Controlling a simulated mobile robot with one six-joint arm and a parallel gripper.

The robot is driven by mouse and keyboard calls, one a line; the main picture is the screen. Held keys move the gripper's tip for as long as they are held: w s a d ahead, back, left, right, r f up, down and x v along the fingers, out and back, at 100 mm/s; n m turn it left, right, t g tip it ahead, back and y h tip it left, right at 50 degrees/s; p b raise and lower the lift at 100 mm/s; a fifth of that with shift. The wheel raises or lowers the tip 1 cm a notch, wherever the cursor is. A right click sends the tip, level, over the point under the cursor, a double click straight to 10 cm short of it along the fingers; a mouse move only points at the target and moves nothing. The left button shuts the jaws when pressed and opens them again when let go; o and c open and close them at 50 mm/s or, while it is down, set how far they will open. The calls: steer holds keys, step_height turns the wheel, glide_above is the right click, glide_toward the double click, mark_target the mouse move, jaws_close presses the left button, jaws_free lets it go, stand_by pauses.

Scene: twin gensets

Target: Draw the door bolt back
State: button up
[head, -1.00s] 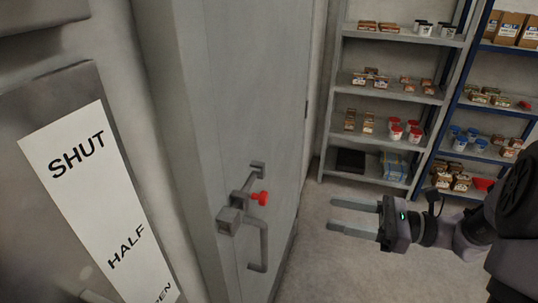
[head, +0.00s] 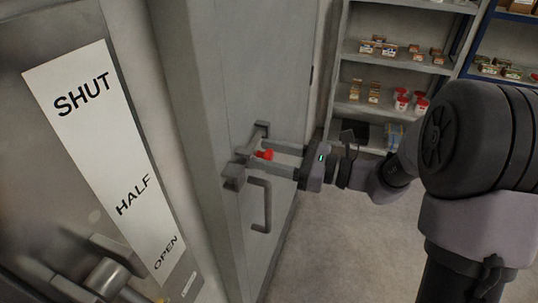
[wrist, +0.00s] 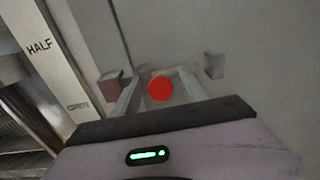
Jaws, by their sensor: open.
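The door bolt has a red knob (head: 265,155) and sits on the grey door (head: 222,90), with a block-shaped bracket (head: 233,176) at its left end and another (head: 262,128) at its far end. My gripper (head: 262,157) is open, with one finger on each side of the red knob in the head view. In the wrist view the red knob (wrist: 161,88) shows between the two fingers, and the brackets stand outside them. The fingers hide much of the bolt's bar. I cannot tell whether a finger touches the knob.
A grey pull handle (head: 262,205) is on the door just below the bolt. A panel at left carries a white label (head: 115,150) reading SHUT, HALF, OPEN, with a metal lever (head: 105,278) near its foot. Stocked shelves (head: 400,65) stand behind. The floor (head: 345,240) is clear.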

jaws_close()
stand_by(1.4)
